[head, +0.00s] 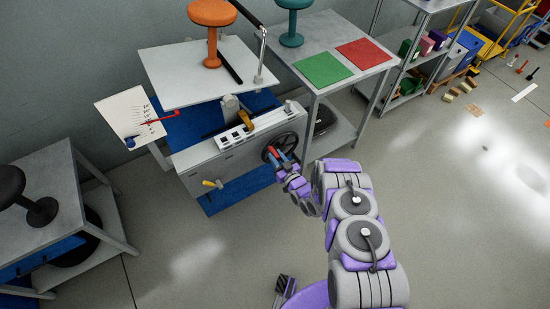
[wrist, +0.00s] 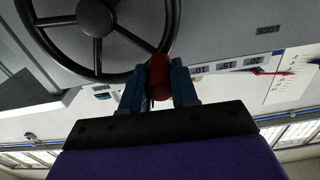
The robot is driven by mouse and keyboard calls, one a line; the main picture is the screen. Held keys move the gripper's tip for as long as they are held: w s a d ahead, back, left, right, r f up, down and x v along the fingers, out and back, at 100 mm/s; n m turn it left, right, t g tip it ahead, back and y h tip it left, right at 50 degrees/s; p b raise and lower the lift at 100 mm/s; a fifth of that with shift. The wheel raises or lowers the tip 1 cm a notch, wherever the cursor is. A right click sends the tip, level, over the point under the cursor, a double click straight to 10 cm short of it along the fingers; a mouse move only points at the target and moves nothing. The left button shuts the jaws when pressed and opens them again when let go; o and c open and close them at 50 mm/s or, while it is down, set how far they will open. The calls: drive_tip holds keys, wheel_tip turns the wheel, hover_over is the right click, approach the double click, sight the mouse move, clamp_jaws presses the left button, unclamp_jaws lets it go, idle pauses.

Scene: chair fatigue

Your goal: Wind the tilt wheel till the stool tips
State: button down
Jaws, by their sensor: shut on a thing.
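The tilt wheel (head: 284,147) is a dark spoked handwheel on the front of the grey machine (head: 222,158). My gripper (head: 277,156) is at the wheel's lower left side in the head view. In the wrist view my gripper (wrist: 158,85) is shut on the wheel's red knob (wrist: 158,68), which sits at the rim of the wheel (wrist: 97,20). The orange stool (head: 212,14) stands upright on the white tilting plate (head: 200,72) above the machine. A white dial board (head: 128,115) with a red pointer (head: 157,121) stands at the plate's left.
A teal stool (head: 292,18) and green (head: 323,69) and red (head: 363,54) mats lie on the right table. A dark stool (head: 40,208) stands on the left table. A yellow-handled lever (head: 212,184) sticks out of the machine's front. Shelves (head: 410,75) stand further right; the floor before the machine is clear.

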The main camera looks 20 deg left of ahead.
drive_tip(key=c, duration=0.9)
unclamp_jaws()
drive_tip(key=shift+o, duration=0.2)
drive_tip(key=p+v, duration=0.4)
drive_tip(key=v, duration=1.3)
drive_tip(key=shift+d, duration=0.1)
